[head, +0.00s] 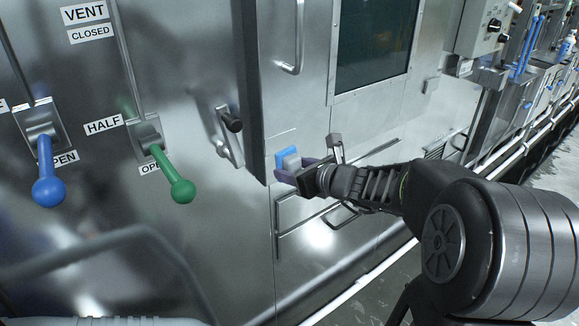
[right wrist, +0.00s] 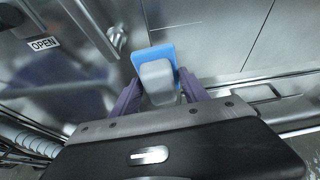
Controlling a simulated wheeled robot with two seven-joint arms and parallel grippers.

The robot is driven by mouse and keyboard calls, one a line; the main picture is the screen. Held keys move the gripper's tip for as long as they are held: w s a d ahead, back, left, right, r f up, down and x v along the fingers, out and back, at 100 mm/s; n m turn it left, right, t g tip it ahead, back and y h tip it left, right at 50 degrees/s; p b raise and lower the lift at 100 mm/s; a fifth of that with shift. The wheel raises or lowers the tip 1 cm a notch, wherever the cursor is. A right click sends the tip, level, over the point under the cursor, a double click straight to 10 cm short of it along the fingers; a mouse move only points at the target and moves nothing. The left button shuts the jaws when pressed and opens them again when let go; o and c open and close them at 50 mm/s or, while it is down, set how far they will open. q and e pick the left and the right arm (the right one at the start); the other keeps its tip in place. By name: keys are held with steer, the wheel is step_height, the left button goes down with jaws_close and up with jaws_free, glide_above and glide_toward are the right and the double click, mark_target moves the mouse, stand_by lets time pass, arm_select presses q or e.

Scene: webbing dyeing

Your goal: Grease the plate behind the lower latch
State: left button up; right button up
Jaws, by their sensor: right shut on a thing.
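My right gripper (head: 298,172) has purple fingers shut on a grey block with a blue pad (head: 284,154) on its far face. In the right wrist view, the grey block (right wrist: 158,80) sits between the fingers and the blue pad (right wrist: 150,54) faces the steel wall. I cannot tell whether the pad touches the steel. A latch with a dark knob (head: 232,124) on a metal plate is left of the gripper, across a vertical door edge. A smaller grey bracket (head: 336,146) shows just beyond the gripper. My left gripper is not in view.
A blue-knobbed lever (head: 48,185) and a green-knobbed lever (head: 178,185) stick out at the left. A windowed door (head: 375,40) and handle (head: 297,40) are above. Wet floor lies at right.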

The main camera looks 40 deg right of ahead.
mark_target(267, 151)
steer(key=shift+w, duration=0.1)
stand_by(0.3)
steer(key=shift+w+d+b, duration=0.1)
steer(key=shift+w+b, duration=0.35)
steer(key=shift+w, duration=2.45)
steer(key=shift+w+r, duration=0.1)
steer(key=shift+w, duration=0.85)
steer(key=shift+s+d+r+p, duration=0.1)
steer(key=shift+d+p, duration=0.65)
steer(key=shift+d, duration=1.4)
steer(key=shift+d, duration=0.1)
